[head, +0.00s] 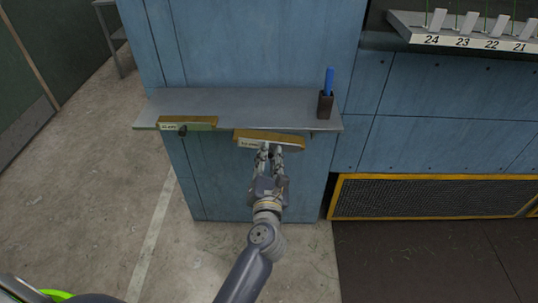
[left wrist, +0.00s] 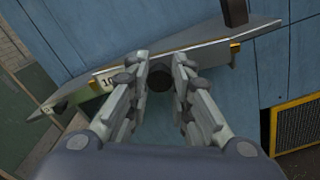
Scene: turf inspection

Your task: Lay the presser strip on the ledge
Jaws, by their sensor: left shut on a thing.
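A presser strip (head: 270,139), a long wooden-yellow bar with a pale labelled front face, is at the front edge of the grey ledge (head: 250,108), right of its middle. My left gripper (head: 268,150) is shut on its dark round knob, reaching from the front. In the left wrist view the knob (left wrist: 158,79) sits between the fingertips, with the strip (left wrist: 108,80) behind them. I cannot tell whether the strip touches the ledge. A second, similar strip (head: 190,122) with a dark knob lies at the ledge's left front edge. My right gripper is not in view.
A dark cup (head: 325,105) holding a blue stick (head: 329,80) stands at the ledge's right end. The back middle of the ledge is clear. A numbered rack (head: 475,40) is at upper right, above a yellow-framed mesh panel (head: 430,198).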

